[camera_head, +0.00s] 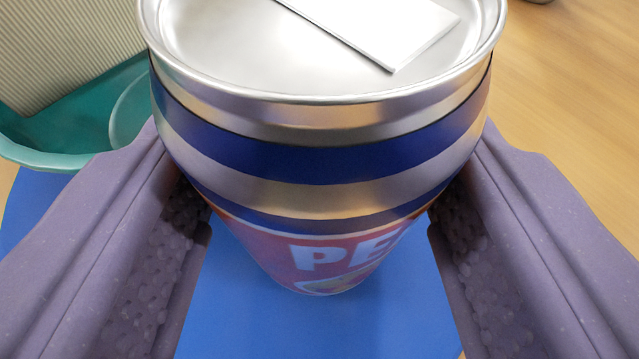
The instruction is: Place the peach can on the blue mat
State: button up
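The peach can (320,165) is large in the upper middle of the view, with a silver lid, a white tab, blue and silver bands and a red label reading "PE". It looks upright. My gripper (322,215) has one purple finger on each side of the can, and both pads appear to press against its sides. The blue mat (310,325) shows below and around the can's bottom. I cannot tell whether the can's base touches the mat or is slightly above it. The mat's far side is hidden behind the can and fingers.
A teal bowl or tray (60,158) with a ribbed cream object (65,45) stands at the upper left, close to the mat. Bare wooden surface (570,110) lies to the right. A small metallic thing is cut off at the top right edge.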

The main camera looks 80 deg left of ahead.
jog(key=o, duration=1.1)
jog(key=shift+r, duration=0.1)
jog(key=p+v, duration=0.4)
jog(key=v, duration=0.8)
jog(key=shift+s, duration=0.1)
